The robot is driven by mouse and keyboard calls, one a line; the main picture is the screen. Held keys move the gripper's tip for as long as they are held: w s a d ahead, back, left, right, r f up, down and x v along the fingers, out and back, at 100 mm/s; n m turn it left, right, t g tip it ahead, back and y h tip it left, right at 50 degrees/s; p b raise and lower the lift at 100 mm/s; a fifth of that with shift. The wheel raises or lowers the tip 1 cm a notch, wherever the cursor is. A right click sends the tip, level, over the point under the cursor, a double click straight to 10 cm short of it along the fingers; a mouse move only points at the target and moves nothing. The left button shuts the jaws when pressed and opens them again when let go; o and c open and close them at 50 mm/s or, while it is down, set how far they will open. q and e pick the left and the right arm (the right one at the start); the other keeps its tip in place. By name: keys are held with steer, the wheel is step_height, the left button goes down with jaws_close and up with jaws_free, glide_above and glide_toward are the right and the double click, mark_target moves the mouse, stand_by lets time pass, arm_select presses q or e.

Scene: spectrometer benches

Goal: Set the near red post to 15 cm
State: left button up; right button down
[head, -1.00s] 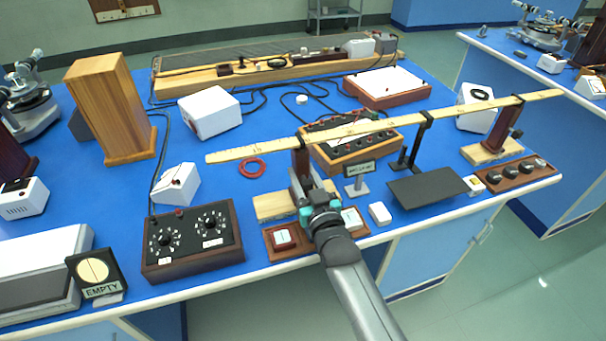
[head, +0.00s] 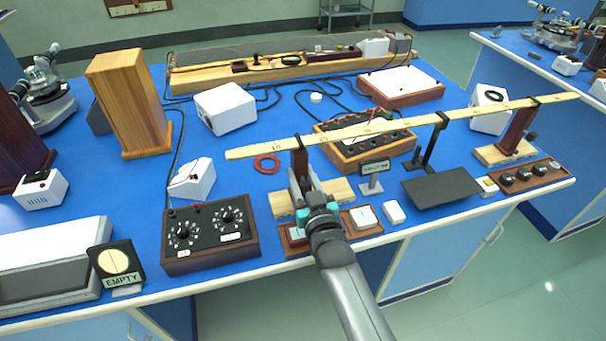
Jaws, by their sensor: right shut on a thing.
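The near red post (head: 299,153) stands upright under the left part of a long pale graduated stick (head: 375,127). A pale wooden base (head: 338,189) lies beneath it. The stick's left end reaches past the post, and its markings are too small to read. My right gripper (head: 302,184) is shut on the lower part of the near red post; the jaws hide the contact and the post's foot. A second red post (head: 515,131) with a wooden base (head: 495,155) stands under the stick's right part. My left gripper is not in view.
A black stand (head: 433,143) supports the stick's middle. A small sign (head: 375,169), white block (head: 394,212) and dark plate (head: 442,188) are right of my gripper. A black dial box (head: 210,235) is left. The bench's front edge (head: 420,232) is close.

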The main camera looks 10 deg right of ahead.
steer(key=c, duration=0.8)
jaws_free()
steer(key=shift+d, duration=0.15)
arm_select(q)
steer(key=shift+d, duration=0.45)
arm_select(e)
steer(key=shift+o, duration=0.8)
steer(key=shift+s, duration=0.1)
arm_select(q)
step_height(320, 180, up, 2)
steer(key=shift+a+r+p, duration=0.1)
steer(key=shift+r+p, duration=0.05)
steer(key=shift+p, duration=1.05)
arm_select(e)
steer(key=s, duration=1.5)
steer(key=shift+d, duration=0.15)
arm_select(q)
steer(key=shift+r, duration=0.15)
arm_select(e)
steer(key=shift+s, duration=0.1)
